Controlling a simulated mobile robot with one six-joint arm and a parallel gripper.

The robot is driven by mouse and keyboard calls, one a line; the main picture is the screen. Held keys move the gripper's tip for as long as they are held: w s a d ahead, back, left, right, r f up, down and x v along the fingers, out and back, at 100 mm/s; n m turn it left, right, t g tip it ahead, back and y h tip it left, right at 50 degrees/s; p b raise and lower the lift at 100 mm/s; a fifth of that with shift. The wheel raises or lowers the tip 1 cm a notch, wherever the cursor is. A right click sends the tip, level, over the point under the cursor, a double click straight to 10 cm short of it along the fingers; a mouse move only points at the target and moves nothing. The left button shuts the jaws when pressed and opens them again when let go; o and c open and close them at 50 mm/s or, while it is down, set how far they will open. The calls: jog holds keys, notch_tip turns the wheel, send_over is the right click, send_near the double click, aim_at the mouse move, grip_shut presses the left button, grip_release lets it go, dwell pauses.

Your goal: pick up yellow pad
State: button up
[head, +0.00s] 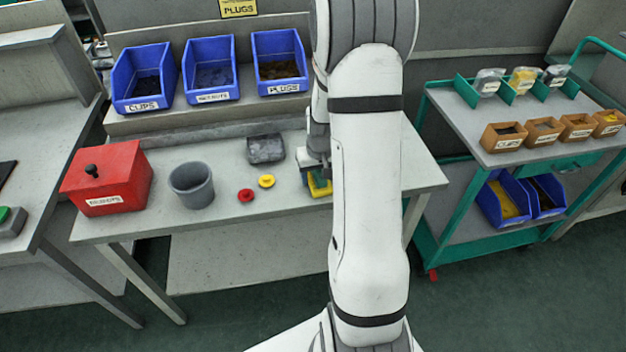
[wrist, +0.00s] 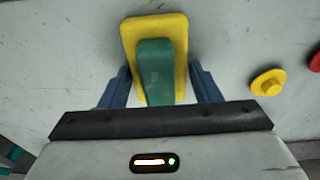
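The yellow pad (wrist: 181,42) lies on the grey bench, with a green block (wrist: 155,70) like a grip on top of it. In the head view the pad (head: 320,188) shows only in part, at the bench's front right beside my arm. My gripper (wrist: 160,85) is over it, with one blue finger on each side of the green block. Gaps show between the fingers and the green block, so the gripper looks open. In the head view the gripper (head: 314,172) is partly hidden by my arm.
A yellow knob-like piece (head: 267,181) and a red one (head: 246,196) lie left of the pad. Further left stand a grey cup (head: 191,186) and a red box (head: 108,180). Blue bins (head: 210,70) line the raised shelf.

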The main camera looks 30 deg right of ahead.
jog(key=c, duration=0.6)
jog(key=shift+o, duration=0.2)
notch_tip(320, 180, up, 10)
